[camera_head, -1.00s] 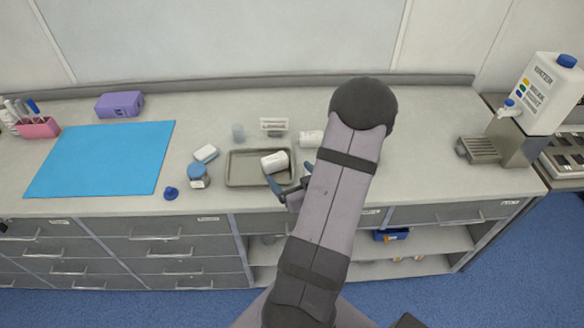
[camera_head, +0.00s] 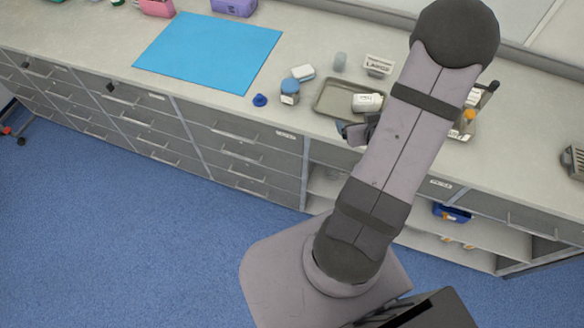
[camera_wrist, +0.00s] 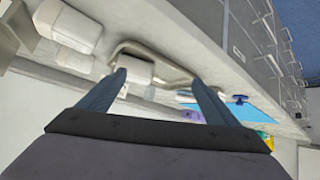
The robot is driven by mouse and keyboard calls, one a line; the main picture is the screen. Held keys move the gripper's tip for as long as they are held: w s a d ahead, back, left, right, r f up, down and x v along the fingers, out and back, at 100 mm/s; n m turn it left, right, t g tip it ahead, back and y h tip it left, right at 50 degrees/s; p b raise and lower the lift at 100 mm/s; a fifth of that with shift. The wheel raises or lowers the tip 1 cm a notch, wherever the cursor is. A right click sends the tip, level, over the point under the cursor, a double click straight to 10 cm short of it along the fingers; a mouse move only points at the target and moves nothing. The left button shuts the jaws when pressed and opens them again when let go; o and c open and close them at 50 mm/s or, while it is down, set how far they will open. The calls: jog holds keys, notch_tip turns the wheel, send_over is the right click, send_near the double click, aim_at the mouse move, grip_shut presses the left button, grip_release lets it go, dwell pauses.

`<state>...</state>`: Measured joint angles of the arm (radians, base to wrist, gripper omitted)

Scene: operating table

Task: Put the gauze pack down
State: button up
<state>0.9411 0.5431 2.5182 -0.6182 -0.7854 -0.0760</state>
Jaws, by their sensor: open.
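A white, rounded pack with faint print, which looks like the gauze pack (camera_head: 367,103), lies in the shallow grey metal tray (camera_head: 333,112). The arm hides the tray's right part. My gripper (camera_head: 348,131) is at the tray's front edge, partly hidden by my own arm. In the wrist view my gripper (camera_wrist: 159,80) has its two blue fingers spread apart with nothing held between them. A white pack (camera_wrist: 132,70) shows in the tray (camera_wrist: 165,65) just beyond the left fingertip, apart from the grip.
Left of the tray are a blue-lidded jar (camera_head: 290,91), a small white block (camera_head: 303,73) and a blue cap (camera_head: 260,100). A clear cup (camera_head: 340,61) and labelled holder (camera_head: 378,66) stand behind. The blue mat (camera_head: 210,50) is bare.

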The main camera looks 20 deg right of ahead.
jog(key=s+a+r+n+g+y, duration=0.1)
jog(key=s+a+r+g, duration=0.1)
jog(key=a, duration=0.6)
jog(key=s+a+r+g+y, duration=0.1)
jog(key=s+a+g, duration=0.3)
jog(key=a, duration=0.5)
jog(key=s+a+r+n+g+y, duration=0.1)
jog(key=s+a+r+g, duration=0.2)
jog(key=a, duration=0.6)
jog(key=shift+s+a+r+n+y, duration=0.2)
jog(key=shift+s+r+n+y, duration=0.1)
jog(key=shift+s+r, duration=0.25)
jog(key=shift+f, duration=0.1)
